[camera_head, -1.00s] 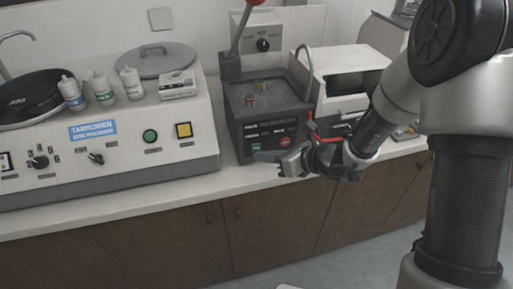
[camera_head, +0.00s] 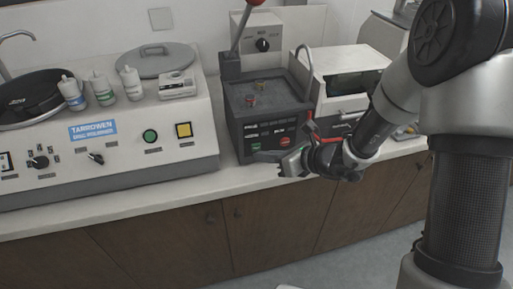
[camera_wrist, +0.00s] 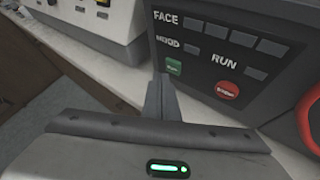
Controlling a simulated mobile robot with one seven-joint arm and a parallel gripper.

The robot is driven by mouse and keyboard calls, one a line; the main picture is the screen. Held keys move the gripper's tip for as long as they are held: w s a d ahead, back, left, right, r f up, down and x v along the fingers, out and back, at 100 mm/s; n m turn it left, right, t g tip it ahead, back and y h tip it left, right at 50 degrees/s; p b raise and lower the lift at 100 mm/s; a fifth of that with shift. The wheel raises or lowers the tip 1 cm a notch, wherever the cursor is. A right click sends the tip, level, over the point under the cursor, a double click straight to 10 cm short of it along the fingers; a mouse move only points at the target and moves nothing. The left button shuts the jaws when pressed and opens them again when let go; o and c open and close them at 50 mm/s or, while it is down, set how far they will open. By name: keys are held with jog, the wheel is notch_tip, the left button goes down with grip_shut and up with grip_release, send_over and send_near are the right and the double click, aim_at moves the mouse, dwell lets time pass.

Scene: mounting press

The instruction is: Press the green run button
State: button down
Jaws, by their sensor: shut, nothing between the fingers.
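The green run button (camera_wrist: 174,67) is a small green square on the dark front panel of the mounting press, below the label beginning with "MO". It also shows in the head view (camera_head: 256,146). A round red button (camera_wrist: 227,90) sits to its right on the same panel. The mounting press (camera_head: 265,107) is a dark box on the counter. My gripper (camera_wrist: 160,90) is shut and empty, its fingertips just below and left of the green button in the wrist view. In the head view my gripper (camera_head: 284,163) is in front of the press's lower panel. I cannot tell whether it touches the panel.
The counter edge (camera_head: 236,192) runs below.

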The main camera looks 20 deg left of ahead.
jog(key=shift+w+a, duration=0.2)
jog(key=shift+w, duration=0.15)
jog(key=shift+w+a, duration=0.2)
jog(key=shift+w, duration=0.1)
dwell(1.0)
jog(key=shift+s, duration=0.1)
jog(key=shift+s+d+b, duration=0.35)
jog(key=shift+s+d, duration=0.05)
jog(key=shift+s, duration=0.15)
jog(key=s+d, duration=0.1)
jog(key=s, duration=0.2)
jog(key=s+d+b, duration=0.1)
jog(key=shift+s+d, duration=0.15)
jog(key=shift+d, duration=0.15)
dwell(0.8)
